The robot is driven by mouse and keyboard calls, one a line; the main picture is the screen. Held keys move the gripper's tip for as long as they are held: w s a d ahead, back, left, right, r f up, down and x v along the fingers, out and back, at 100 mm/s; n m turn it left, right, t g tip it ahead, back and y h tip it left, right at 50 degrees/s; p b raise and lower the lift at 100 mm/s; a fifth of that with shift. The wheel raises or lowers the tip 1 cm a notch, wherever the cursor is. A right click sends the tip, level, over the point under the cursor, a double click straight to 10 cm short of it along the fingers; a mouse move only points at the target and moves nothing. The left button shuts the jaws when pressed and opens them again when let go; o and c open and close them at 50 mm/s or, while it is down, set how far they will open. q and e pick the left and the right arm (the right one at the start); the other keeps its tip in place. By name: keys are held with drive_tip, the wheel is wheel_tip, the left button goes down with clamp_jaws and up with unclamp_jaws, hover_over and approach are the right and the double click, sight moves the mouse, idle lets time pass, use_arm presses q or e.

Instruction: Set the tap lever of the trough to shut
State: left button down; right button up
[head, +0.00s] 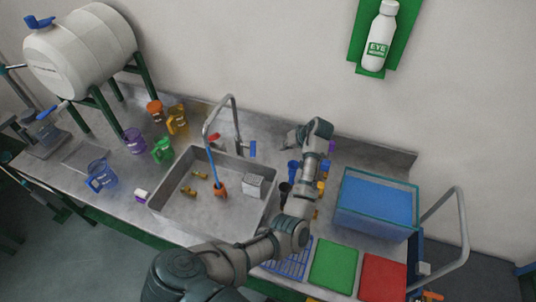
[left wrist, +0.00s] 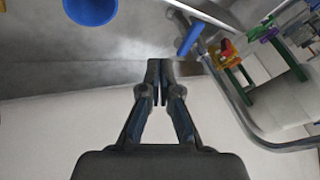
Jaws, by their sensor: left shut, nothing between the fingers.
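The trough is a grey metal basin (head: 232,222) set in the bench. A curved metal tap (head: 235,112) stands at its back edge. A blue lever (head: 253,149) hangs upright on the tap's right side, and a red handle (head: 214,137) shows on its left. The wrist view shows the tap pipe (left wrist: 238,108) and blue lever (left wrist: 190,37) right of the fingers. My left gripper (head: 286,145) is to the right of the blue lever and apart from it. In the wrist view its fingers (left wrist: 160,66) are together and empty. My right gripper is out of view.
A blue-filled tub (head: 375,205) stands right of my arm. Green (head: 334,265) and red (head: 383,277) mats lie at the front. Coloured jugs (head: 163,150) stand left of the trough, below a white tank (head: 80,52). The wall is close behind the tap.

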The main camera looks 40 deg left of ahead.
sight(253, 148)
use_arm(q)
drive_tip(key=s+a+f+p, duration=0.2)
drive_tip(key=a+f, duration=0.5)
drive_tip(key=a, duration=0.2)
drive_tip(key=shift+s+f, duration=0.25)
drive_tip(key=shift+f, duration=0.1)
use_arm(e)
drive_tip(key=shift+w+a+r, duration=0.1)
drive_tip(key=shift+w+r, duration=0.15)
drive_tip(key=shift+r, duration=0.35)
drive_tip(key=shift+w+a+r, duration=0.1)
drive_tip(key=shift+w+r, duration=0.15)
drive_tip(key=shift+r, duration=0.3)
use_arm(q)
drive_tip(key=shift+a, duration=0.1)
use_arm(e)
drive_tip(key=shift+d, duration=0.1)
